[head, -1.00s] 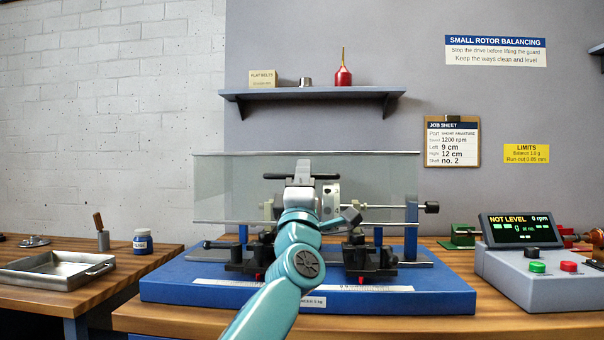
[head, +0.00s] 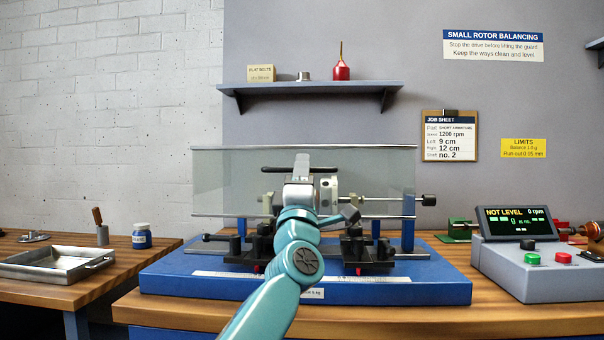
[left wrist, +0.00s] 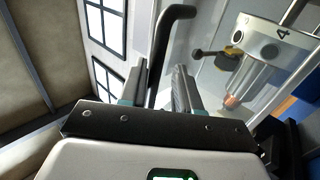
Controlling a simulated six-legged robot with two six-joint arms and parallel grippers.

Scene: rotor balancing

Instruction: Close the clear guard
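The clear guard (head: 220,180) is a wide see-through panel with metal rails along its top and bottom edges. It stands up above the blue balancing machine's base; I cannot tell its exact tilt. Its black bar handle (head: 272,170) crosses the middle, and the handle also shows in the left wrist view (left wrist: 161,50). My left gripper (head: 302,162) is at the handle. In the left wrist view its fingers (left wrist: 160,75) are apart, one on each side of the bar, with small gaps visible. The rotor (head: 328,190) is partly hidden behind my arm. My right gripper is out of view.
The blue base (head: 420,285) carries black supports and a scale. A control box (head: 540,275) reading "NOT LEVEL" and 0 rpm stands at the right. A metal tray (head: 55,262) is on the left bench. A shelf (head: 310,88) hangs above the guard.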

